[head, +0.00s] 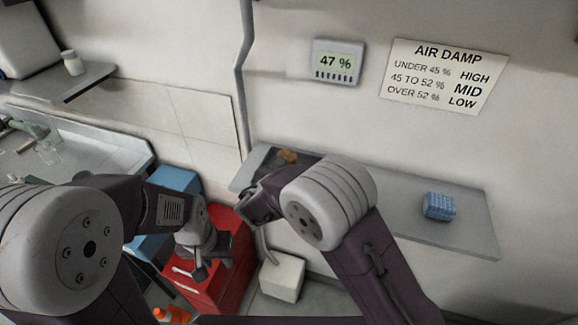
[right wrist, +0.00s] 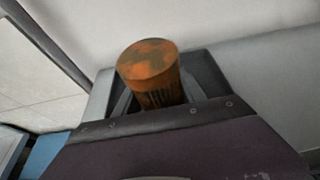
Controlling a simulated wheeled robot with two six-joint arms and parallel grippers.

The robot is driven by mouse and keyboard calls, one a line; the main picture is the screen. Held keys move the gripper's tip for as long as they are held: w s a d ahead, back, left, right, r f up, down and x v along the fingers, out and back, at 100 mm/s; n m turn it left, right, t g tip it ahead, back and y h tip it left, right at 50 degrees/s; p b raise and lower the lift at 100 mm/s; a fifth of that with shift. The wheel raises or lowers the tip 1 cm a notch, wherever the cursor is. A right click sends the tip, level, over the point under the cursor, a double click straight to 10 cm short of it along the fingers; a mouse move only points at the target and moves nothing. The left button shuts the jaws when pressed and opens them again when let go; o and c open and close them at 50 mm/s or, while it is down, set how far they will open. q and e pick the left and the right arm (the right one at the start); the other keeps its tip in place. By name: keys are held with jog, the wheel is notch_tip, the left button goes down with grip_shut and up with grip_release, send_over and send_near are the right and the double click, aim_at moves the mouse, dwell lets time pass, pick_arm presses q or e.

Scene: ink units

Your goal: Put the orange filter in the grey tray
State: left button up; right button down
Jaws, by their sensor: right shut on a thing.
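The orange filter (right wrist: 152,75) is a worn, rust-mottled cylinder with dark marks on its side. In the right wrist view it stands between the dark jaws of my right gripper (right wrist: 155,103), which is shut on it. In the head view a small part of the filter (head: 288,156) shows at the left end of the wall shelf, mostly hidden behind my right wrist. My left gripper (head: 212,268) points down over the red cabinet, its fingers apart and empty. I cannot make out a grey tray in either view.
The grey wall shelf (head: 400,215) carries a blue patterned pack (head: 438,206); between them lies bare shelf. A meter (head: 337,62) reads 47 %, beside an air damp sign (head: 443,76) giving 45 to 52 % as MID. A red cabinet (head: 232,250) and white box (head: 283,277) stand below.

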jog(key=shift+s, duration=0.1)
jog(key=c, duration=0.7)
grip_release()
jog(key=shift+f, duration=0.1)
jog(key=shift+r, duration=0.2)
jog(key=b+v, duration=0.1)
jog(key=v, duration=1.1)
jog(key=shift+d, duration=0.1)
